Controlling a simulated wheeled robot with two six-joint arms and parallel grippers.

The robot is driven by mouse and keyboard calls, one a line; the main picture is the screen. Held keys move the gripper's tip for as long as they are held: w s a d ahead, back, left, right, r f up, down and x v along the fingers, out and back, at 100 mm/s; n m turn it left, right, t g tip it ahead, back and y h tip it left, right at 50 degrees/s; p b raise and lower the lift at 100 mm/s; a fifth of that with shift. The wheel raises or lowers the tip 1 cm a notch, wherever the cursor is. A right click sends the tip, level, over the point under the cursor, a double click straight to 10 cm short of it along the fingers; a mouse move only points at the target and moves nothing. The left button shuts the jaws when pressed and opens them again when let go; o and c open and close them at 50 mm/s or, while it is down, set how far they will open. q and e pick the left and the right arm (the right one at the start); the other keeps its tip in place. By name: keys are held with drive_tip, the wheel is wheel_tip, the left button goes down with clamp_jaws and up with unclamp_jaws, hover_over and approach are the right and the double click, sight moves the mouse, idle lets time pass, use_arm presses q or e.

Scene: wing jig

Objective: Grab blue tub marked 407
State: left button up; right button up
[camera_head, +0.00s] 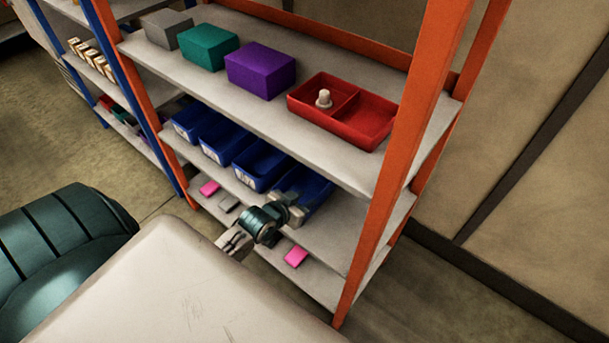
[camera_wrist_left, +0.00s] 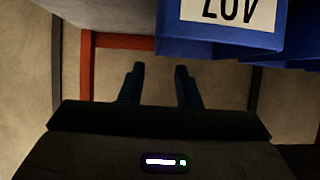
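Several blue tubs stand in a row on the middle shelf in the head view. The rightmost blue tub (camera_head: 306,187) has its front hidden by my left gripper (camera_head: 290,208). The other tubs (camera_head: 262,163) show white labels too small to read. In the left wrist view a blue tub (camera_wrist_left: 210,46) is at the top, with a white label (camera_wrist_left: 228,12) cut off by the frame edge; its full marking cannot be read. My left gripper (camera_wrist_left: 160,75) is open and empty, its fingertips just short of that tub and to its left. My right gripper is not in view.
Above, the top shelf holds a grey box (camera_head: 167,29), a teal box (camera_head: 208,47), a purple box (camera_head: 260,70) and a red divided tray (camera_head: 343,110). An orange post (camera_head: 405,150) stands right of the tubs. Pink pieces (camera_head: 296,256) lie on the lowest shelf.

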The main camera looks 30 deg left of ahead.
sight(320, 193)
use_arm(q)
drive_tip(key=x, duration=0.9)
drive_tip(key=shift+d+f+p, duration=0.2)
drive_tip(key=shift+d+p, duration=0.1)
drive_tip(key=shift+d, duration=0.05)
clamp_jaws()
